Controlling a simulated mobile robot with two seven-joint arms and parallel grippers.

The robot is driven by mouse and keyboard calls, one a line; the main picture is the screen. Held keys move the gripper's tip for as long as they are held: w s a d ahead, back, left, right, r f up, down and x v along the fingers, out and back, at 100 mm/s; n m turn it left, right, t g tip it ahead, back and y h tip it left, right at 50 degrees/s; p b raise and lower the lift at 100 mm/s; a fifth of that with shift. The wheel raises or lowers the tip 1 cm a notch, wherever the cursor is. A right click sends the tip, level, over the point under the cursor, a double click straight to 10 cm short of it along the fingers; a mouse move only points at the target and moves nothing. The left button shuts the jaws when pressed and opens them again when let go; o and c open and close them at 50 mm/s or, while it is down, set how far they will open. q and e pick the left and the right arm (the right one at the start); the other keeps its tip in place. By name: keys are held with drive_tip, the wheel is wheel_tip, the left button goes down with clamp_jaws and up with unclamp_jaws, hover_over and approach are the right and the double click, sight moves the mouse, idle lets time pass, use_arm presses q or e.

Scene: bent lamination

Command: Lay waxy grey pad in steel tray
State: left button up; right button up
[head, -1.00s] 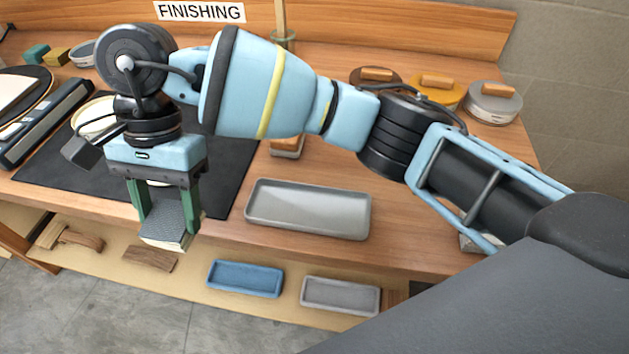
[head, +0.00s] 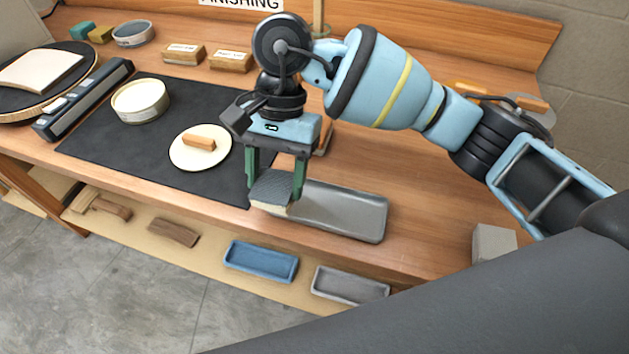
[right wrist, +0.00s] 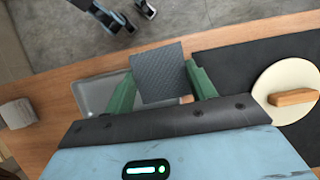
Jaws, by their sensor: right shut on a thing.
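My right gripper (head: 276,180) is shut on the grey pad (head: 271,188), which has a dark textured top and a pale underside. It holds the pad at the left end of the steel tray (head: 345,212), seemingly above it. In the right wrist view the pad (right wrist: 160,72) sits between the two green fingers, and the tray (right wrist: 92,93) shows partly behind it. The gripper and pad hide the tray's left end in the head view. My left gripper is not in view.
A black mat (head: 100,150) left of the tray holds a round tin (head: 140,101) and a cream disc (head: 190,155) with a wooden block on it. A blue tray (head: 260,262) and a grey tray (head: 350,285) lie on the lower shelf. A grey block (head: 494,243) stands at right.

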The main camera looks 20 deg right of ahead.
drive_tip(key=d, duration=0.3)
drive_tip(key=shift+s+d+p, duration=0.1)
drive_tip(key=shift+s+p, duration=0.05)
drive_tip(key=shift+p, duration=0.15)
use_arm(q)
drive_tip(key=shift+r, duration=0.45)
use_arm(e)
drive_tip(key=shift+d+f, duration=0.25)
drive_tip(key=shift+d, duration=0.4)
drive_tip(key=shift+s+d+f+p, duration=0.1)
drive_tip(key=shift+d+f+p, duration=0.2)
drive_tip(key=shift+f, duration=0.3)
drive_tip(key=shift+s+d+f+p, duration=0.15)
drive_tip(key=shift+d+f, duration=0.15)
drive_tip(key=shift+f, duration=0.25)
drive_tip(key=shift+w+a+f, duration=0.1)
drive_tip(key=shift+w+f, duration=0.05)
drive_tip(key=shift+f, duration=0.5)
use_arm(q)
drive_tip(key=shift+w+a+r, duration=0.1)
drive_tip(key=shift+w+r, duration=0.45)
use_arm(e)
drive_tip(key=shift+f, duration=0.15)
drive_tip(key=o, duration=0.9)
